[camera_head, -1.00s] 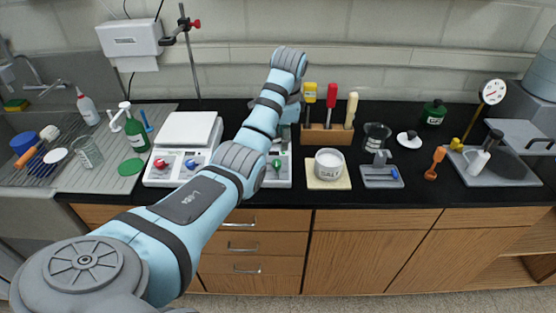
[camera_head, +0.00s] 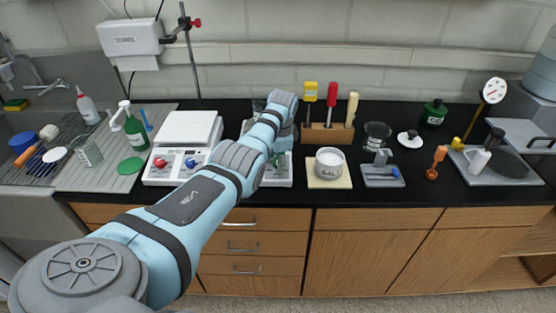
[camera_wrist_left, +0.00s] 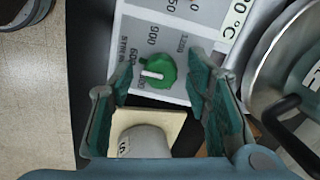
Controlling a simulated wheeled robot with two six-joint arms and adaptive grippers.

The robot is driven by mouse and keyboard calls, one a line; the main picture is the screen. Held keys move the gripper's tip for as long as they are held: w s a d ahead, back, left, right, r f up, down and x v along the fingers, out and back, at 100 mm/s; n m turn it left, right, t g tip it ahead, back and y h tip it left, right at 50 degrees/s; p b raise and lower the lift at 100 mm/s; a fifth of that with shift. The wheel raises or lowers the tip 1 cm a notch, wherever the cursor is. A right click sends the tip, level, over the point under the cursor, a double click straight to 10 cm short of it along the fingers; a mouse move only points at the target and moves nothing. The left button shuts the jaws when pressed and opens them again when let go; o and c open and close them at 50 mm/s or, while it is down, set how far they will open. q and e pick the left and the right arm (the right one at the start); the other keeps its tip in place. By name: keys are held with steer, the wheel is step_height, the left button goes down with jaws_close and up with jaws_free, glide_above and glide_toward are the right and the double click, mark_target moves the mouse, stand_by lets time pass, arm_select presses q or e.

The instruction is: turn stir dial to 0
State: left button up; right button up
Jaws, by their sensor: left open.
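The green stir dial (camera_wrist_left: 157,70) with a white pointer mark shows in the left wrist view, on a white panel (camera_wrist_left: 205,12) printed with 600, 900 and 1200. I cannot tell exactly which number the mark meets. My left gripper (camera_wrist_left: 158,80) is open, with one teal-padded finger on each side of the dial in that view; contact cannot be made out. In the head view, the dial (camera_head: 279,160) shows on the front of the right-hand white unit (camera_head: 280,181), and my left arm covers much of that unit. My right gripper is out of view.
A second white unit (camera_head: 157,180) with red and blue knobs stands to the left. A white cup (camera_head: 329,164) on a pale pad (camera_head: 326,183) is to the right. A wooden tool rack (camera_head: 325,136) stands behind. A metal pot (camera_wrist_left: 265,70) is close to the right finger.

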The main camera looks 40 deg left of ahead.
arm_select(q)
jaws_close()
steer(key=shift+n, duration=0.4)
steer(key=n, duration=0.3)
steer(key=shift+a+n, duration=0.1)
steer(key=shift+n, duration=0.2)
steer(key=n, duration=0.6)
steer(key=shift+w+h, duration=0.1)
steer(key=shift+h, duration=0.3)
steer(key=n, duration=0.4)
steer(key=shift+a+r+p, duration=0.1)
steer(key=shift+p, duration=0.25)
steer(key=n, duration=0.3)
steer(key=shift+n+p, duration=0.3)
steer(key=shift+p, duration=0.05)
steer(key=n, duration=0.5)
steer(key=shift+n, duration=0.3)
